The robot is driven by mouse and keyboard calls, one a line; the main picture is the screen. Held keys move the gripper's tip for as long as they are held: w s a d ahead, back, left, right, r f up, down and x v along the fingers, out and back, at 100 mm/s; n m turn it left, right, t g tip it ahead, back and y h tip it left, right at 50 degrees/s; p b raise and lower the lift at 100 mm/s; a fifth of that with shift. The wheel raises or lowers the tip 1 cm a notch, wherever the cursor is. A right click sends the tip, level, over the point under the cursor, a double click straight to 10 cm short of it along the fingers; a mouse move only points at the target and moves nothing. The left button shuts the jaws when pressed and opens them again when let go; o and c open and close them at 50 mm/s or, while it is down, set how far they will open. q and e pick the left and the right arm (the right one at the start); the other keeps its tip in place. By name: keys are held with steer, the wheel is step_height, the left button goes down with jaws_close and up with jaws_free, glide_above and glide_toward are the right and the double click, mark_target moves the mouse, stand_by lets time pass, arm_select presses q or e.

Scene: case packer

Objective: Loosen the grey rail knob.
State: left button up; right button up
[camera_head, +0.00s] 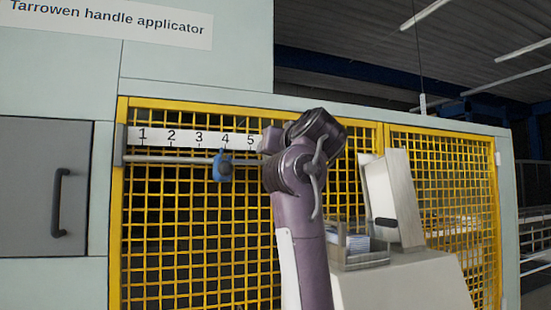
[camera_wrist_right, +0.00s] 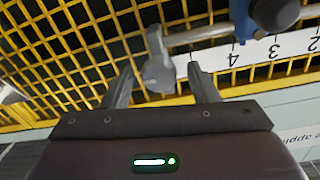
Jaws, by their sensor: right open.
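In the right wrist view the grey rail knob (camera_wrist_right: 158,72) sits at the end of the metal rail (camera_wrist_right: 205,34). My right gripper (camera_wrist_right: 160,68) is open, with one finger on each side of the knob and a visible gap on both sides. How deep the knob lies between the fingers I cannot tell. In the head view my right arm covers that end of the rail (camera_head: 170,159), so knob and fingertips are hidden there. My left gripper is in neither view.
A blue slider (camera_head: 217,168) with a dark knob is on the rail below number 4 of the white scale (camera_head: 185,137). It also shows in the wrist view (camera_wrist_right: 242,18). Yellow mesh (camera_head: 180,245) lies behind. A pale machine with a tray (camera_head: 362,260) stands to the right.

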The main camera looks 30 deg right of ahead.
steer(key=b+v, duration=0.3)
steer(key=v, duration=0.3)
stand_by(0.5)
